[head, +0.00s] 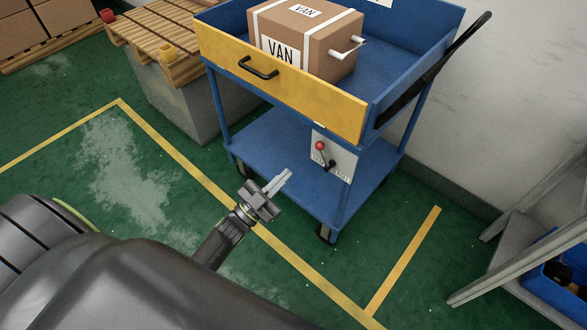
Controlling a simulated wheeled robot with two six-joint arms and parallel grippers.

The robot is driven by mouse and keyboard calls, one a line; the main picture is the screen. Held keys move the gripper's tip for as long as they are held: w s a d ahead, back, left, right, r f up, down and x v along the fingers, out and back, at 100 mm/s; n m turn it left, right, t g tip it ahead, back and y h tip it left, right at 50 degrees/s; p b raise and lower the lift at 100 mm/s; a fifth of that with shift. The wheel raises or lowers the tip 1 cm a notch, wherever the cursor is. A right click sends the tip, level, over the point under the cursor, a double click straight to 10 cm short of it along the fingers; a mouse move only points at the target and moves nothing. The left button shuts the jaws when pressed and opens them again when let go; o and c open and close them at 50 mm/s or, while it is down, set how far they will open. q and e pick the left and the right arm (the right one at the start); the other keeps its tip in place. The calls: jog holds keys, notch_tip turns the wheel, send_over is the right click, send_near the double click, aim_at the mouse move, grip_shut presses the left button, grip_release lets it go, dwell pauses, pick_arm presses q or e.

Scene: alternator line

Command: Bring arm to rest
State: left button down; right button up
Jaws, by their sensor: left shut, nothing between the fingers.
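My left arm comes in from the lower left of the head view and reaches toward the middle. My left gripper (283,181) is shut and empty, with its fingers pointing up and to the right. In the picture it overlaps the lower shelf of the blue cart (265,135). I cannot tell from this one view how far it is from the cart. My right gripper is not in view.
On the cart's top tray stands a brown box (338,50) marked VAN, behind a yellow front panel (330,103). A wooden pallet (155,40) is left; a grey frame (520,245) is right. Green floor is clear.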

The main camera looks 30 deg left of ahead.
pick_arm(q)
jog(key=shift+s+a+f, duration=0.1)
jog(key=shift+a+f, duration=0.05)
dwell(0.4)
jog(key=s+a+f+n+g+y+p, duration=0.4)
jog(key=s+f, duration=0.3)
jog(key=f, duration=0.5)
jog(key=s+a+f+n+g+y+p, duration=0.2)
jog(key=s+a+f+n+g+y, duration=0.15)
jog(key=s+f+g+y, duration=0.55)
jog(key=s+f+g+p, duration=0.1)
jog(key=s+f+g, duration=0.1)
jog(key=s, duration=0.5)
jog(key=s+f+n+g+h+p, duration=0.1)
jog(key=s+f+g, duration=0.1)
jog(key=s+f, duration=0.3)
jog(key=s+d+f+n+g+h+p, duration=0.1)
jog(key=s+f+g, duration=0.1)
jog(key=s, duration=0.9)
jog(key=shift+f+p, duration=0.4)
jog(key=shift+f, duration=0.5)
